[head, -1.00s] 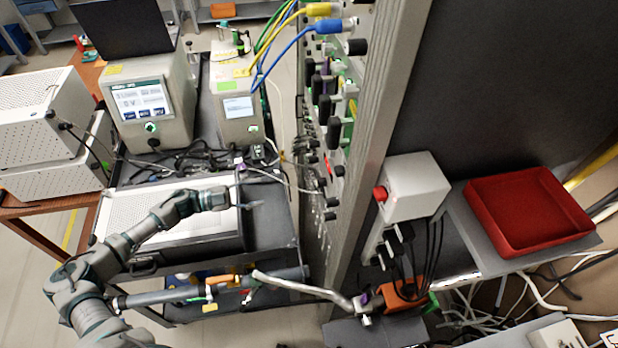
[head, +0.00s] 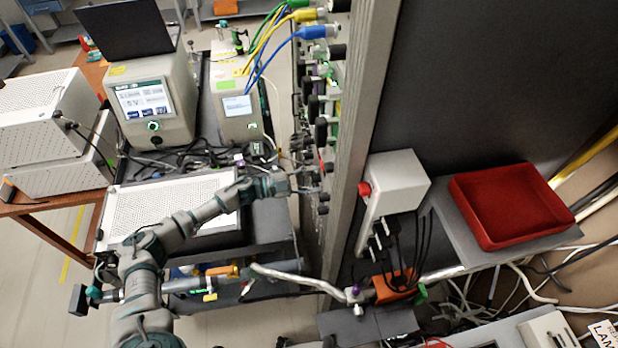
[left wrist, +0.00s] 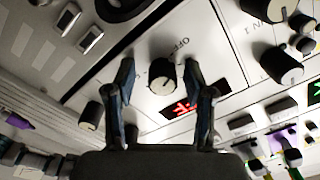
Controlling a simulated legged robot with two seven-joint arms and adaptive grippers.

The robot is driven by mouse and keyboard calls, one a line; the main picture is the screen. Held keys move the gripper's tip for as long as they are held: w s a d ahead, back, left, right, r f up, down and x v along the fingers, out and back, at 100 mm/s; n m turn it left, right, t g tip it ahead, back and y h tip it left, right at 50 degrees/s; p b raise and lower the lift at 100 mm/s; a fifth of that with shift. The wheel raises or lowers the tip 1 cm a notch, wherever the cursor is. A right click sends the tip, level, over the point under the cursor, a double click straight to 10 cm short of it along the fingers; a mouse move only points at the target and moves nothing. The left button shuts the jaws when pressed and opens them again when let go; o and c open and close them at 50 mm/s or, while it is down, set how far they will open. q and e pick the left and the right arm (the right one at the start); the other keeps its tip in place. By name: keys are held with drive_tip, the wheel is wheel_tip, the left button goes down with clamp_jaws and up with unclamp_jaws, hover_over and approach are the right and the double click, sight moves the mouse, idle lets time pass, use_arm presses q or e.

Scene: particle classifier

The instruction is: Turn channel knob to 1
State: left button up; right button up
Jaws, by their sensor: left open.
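The instrument rack's panel (head: 322,110) faces left in the head view, with several knobs seen edge-on. My left gripper (head: 308,181) is at the panel's lower part. In the left wrist view, a black knob with a pale face (left wrist: 162,76) sits between the two open fingers of my left gripper (left wrist: 160,68). The fingers stand on either side of it, and I cannot tell whether they touch it. Lettering that looks like "OFF" is beside the knob. Its channel number is not readable. My right gripper is not seen.
A red-lit display (left wrist: 196,104) lies just below the knob, and other knobs (left wrist: 283,64) are close by. Yellow, green and blue cables (head: 285,40) hang at the panel's top. A white case (head: 170,208) is under my left arm. A red tray (head: 510,205) is at right.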

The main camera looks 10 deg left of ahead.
use_arm(q)
drive_tip(key=shift+s+d+r, duration=0.1)
drive_tip(key=shift+s+d, duration=0.05)
drive_tip(key=shift+d, duration=0.3)
drive_tip(key=shift+a, duration=0.55)
drive_tip(key=c, duration=0.4)
drive_tip(key=shift+w+a+f, duration=0.2)
drive_tip(key=shift+a+f, duration=0.05)
drive_tip(key=shift+a, duration=0.3)
clamp_jaws()
drive_tip(key=m+b, duration=0.1)
drive_tip(key=m, duration=0.2)
drive_tip(key=m+b, duration=0.2)
drive_tip(key=m, duration=0.1)
drive_tip(key=m+b, duration=0.1)
drive_tip(key=m, duration=0.1)
drive_tip(key=shift+s+d+m, duration=0.1)
drive_tip(key=shift+d+m, duration=0.15)
drive_tip(key=shift+m, duration=0.15)
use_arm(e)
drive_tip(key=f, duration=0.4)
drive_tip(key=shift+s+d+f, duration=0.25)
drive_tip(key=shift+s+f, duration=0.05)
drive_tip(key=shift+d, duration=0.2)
